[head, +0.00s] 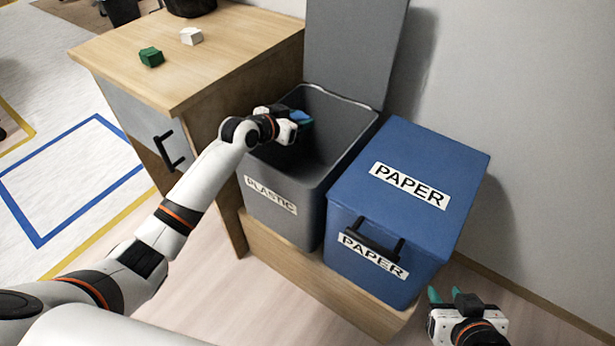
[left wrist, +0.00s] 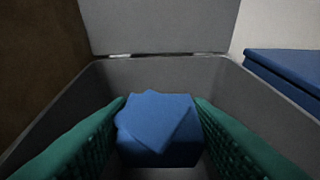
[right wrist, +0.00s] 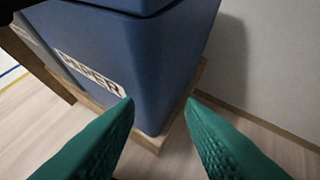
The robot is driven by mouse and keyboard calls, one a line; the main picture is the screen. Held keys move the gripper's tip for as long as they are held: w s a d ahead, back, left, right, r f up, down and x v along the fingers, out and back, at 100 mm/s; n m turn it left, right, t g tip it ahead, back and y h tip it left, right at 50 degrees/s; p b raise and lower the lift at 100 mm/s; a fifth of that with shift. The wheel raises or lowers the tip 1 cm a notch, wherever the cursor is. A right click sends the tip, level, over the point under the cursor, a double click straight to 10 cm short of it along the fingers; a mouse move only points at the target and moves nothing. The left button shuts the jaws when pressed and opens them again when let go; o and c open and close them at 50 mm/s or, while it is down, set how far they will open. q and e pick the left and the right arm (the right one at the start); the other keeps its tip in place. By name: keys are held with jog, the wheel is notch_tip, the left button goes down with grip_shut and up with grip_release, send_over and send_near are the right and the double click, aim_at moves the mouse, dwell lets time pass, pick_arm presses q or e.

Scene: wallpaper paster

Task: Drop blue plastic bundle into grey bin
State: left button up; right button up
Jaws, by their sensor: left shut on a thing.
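The blue plastic bundle (left wrist: 158,125) is between the green fingers of my left gripper (left wrist: 160,128), which is shut on it. In the head view the bundle (head: 301,118) shows at the tip of my left gripper (head: 292,126), over the open mouth of the grey bin (head: 283,214) labelled PLASTIC. The bin's grey lid (head: 350,45) stands up at the back. In the left wrist view the bin's walls (left wrist: 235,88) surround the bundle, with the lid behind. My right gripper (head: 450,297) is open and empty, right of the blue bin; its fingers (right wrist: 160,104) are apart.
A closed blue bin (head: 440,160) labelled PAPER stands right of the grey bin. Both stand on a wooden platform (head: 310,275). A wooden cabinet (head: 240,50) at the left carries a green block (head: 151,57) and a white block (head: 191,36). A wall is at the right.

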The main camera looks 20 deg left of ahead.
pick_arm(q)
jog(key=shift+f, duration=0.15)
pick_arm(e)
jog(key=shift+w+a+r+t, duration=0.25)
jog(key=shift+w+r+t, duration=0.25)
jog(key=shift+w, duration=0.1)
pick_arm(q)
jog(key=o, duration=1)
jog(key=shift+o, duration=0.2)
jog(key=shift+s, duration=0.1)
jog(key=p+v, duration=0.3)
jog(key=v, duration=0.9)
pick_arm(e)
jog(key=s+d+f+g, duration=0.1)
jog(key=s+f+g, duration=0.1)
jog(key=s, duration=0.3)
jog(key=s+d+f+g+h, duration=0.1)
jog(key=s+d+g, duration=0.1)
jog(key=s+g, duration=0.3)
jog(key=shift+s+d+f+h, duration=0.2)
jog(key=shift+d+f+h, duration=0.1)
jog(key=shift+f, duration=0.1)
